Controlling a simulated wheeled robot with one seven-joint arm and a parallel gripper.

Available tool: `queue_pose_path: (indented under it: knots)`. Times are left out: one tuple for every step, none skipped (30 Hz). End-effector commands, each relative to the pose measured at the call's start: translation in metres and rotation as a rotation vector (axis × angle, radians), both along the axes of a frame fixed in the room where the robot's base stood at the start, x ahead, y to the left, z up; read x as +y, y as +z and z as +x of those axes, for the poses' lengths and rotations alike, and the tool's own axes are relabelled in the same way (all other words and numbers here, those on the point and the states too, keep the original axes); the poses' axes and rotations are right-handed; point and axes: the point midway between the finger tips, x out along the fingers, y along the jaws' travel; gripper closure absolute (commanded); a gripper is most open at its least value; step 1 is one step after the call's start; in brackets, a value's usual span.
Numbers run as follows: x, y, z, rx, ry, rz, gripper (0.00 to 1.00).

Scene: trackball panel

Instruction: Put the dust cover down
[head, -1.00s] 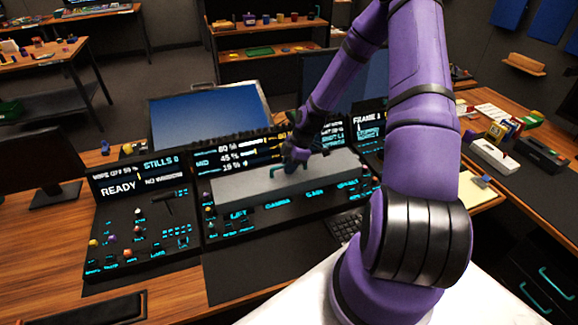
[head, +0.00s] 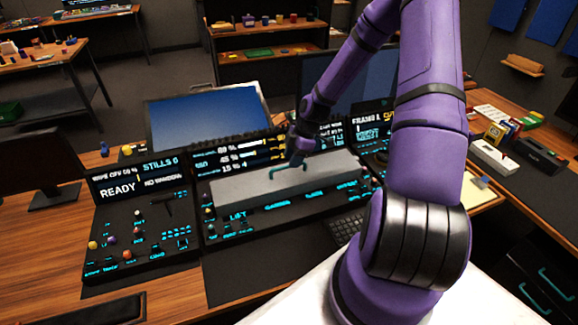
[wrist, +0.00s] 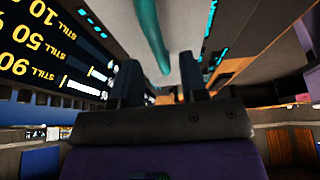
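The dust cover (head: 240,187) is a long grey box-like lid. In the head view it lies along the middle console, above a row of cyan-lit labels. Its teal handle (head: 288,168) stands up from the top. My gripper (head: 296,160) is at the back side of the handle. In the wrist view, the two dark fingers (wrist: 158,82) are apart, and the teal handle (wrist: 150,38) shows beyond them, with the grey cover (wrist: 187,40) to its right. The fingers look clear of the handle. Contact at the fingertips is too small to tell.
Lit displays stand behind the cover. A panel with small coloured knobs (head: 137,230) is at left, and a keyboard (head: 345,230) is at right. A blue screen (head: 205,120) stands behind. Wooden desk with small items lies at right.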

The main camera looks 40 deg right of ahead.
Motion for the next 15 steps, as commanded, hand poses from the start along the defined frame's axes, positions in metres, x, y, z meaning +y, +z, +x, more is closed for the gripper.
queue_pose_path:
  knots:
    - [-0.005,0.011,-0.001,-0.003,-0.004,-0.002,0.6]
    - [-0.008,0.017,-0.002,-0.003,-0.004,-0.003,0.6]
    - [-0.01,0.024,-0.003,-0.003,-0.002,-0.003,0.6]
    - [-0.013,0.029,-0.003,-0.003,-0.003,-0.002,0.6]
    - [-0.015,0.035,-0.004,-0.003,-0.002,-0.003,0.6]
    - [-0.017,0.041,-0.004,-0.003,-0.002,-0.002,0.6]
    - [-0.019,0.046,-0.005,-0.002,-0.002,-0.002,0.6]
    - [-0.021,0.05,-0.006,-0.002,-0.002,-0.003,0.6]
    - [-0.023,0.055,-0.006,-0.003,-0.002,-0.002,0.6]
    - [-0.024,0.059,-0.007,-0.002,-0.002,-0.002,0.6]
    - [-0.025,0.062,-0.007,-0.002,-0.001,-0.001,0.6]
    - [-0.026,0.065,-0.007,-0.002,-0.001,-0.001,0.6]
    - [-0.027,0.068,-0.008,-0.001,-0.001,-0.001,0.6]
    - [-0.028,0.07,-0.008,-0.001,-0.002,-0.001,0.6]
    - [-0.029,0.072,-0.008,0.0,-0.001,-0.001,0.6]
